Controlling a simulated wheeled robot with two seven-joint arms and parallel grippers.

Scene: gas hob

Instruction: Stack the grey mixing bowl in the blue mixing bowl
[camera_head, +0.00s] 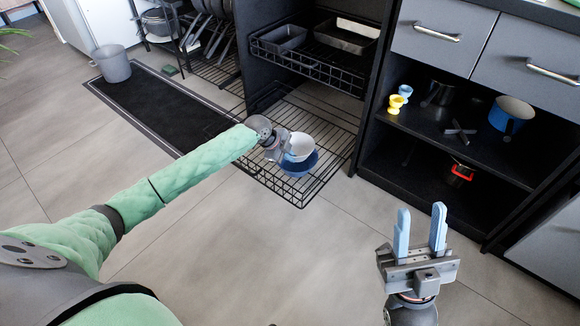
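The grey mixing bowl (301,145), pale in this light, is at the front of the lower pulled-out wire rack. The blue mixing bowl (301,167) is directly below it, and its rim shows around the grey bowl's lower side. I cannot tell whether the grey bowl rests in the blue one or hangs just above it. My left gripper (284,148) is at the grey bowl's left edge; its fingers are small and partly merged with the bowl, so their grip is unclear. My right gripper (420,214) is open and empty, fingers pointing up, over the floor at lower right.
The lower wire rack (322,118) extends from the cabinet, with an upper rack (318,68) holding metal pans above it. Open shelves at right hold a blue pot (511,117), egg cups (396,103) and a red-trimmed pot (460,174). A grey bin (112,64) stands on the dark mat (160,105).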

